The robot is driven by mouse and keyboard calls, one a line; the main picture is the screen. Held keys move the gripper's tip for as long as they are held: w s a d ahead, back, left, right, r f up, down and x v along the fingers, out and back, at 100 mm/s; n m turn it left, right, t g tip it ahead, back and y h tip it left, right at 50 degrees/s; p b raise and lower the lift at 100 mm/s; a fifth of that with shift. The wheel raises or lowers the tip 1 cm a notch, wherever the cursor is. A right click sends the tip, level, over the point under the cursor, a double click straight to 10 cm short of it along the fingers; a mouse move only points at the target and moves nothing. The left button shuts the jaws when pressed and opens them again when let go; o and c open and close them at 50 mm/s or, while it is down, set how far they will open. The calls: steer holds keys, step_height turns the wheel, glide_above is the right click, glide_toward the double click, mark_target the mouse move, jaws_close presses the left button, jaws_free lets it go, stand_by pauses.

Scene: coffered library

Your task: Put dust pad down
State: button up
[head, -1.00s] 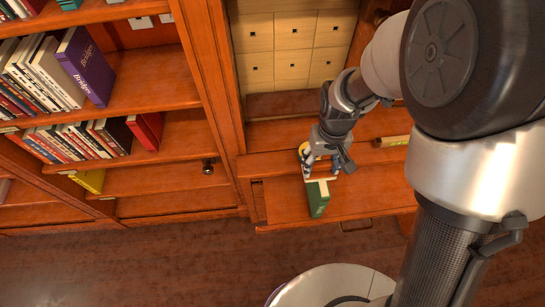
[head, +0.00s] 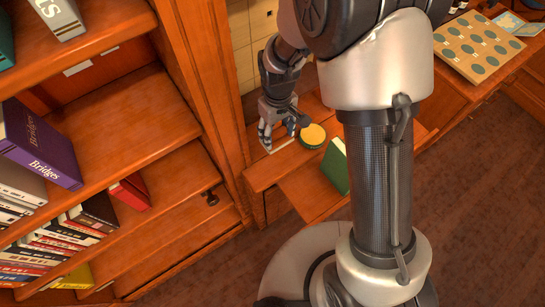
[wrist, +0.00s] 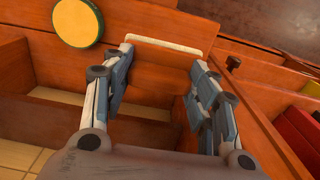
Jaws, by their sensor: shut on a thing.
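The dust pad (head: 280,146) is a thin cream slab under my gripper, at the left end of the wooden desk top (head: 262,174). It also shows as a pale strip in the wrist view (wrist: 165,46), between my fingertips. My gripper (head: 277,138) points down with its fingers spread to the pad's width and shut on it; the fingers also show in the wrist view (wrist: 160,60). The pad is at or just above the wood; I cannot tell whether it touches. My fingers hide part of it in the head view.
A round yellow-topped tin (head: 313,135) stands close right of the pad. A tall bookcase (head: 190,150) rises close on the left. A board with round discs (head: 478,48) lies at the far right.

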step_height(320, 180, down, 14)
steer(key=b, duration=0.3)
steer(key=shift+a+f+b, duration=0.1)
steer(key=shift+b, duration=0.25)
steer(key=shift+f, duration=0.1)
steer(key=shift+f, duration=0.15)
steer(key=o, duration=1)
steer(key=shift+c, duration=0.2)
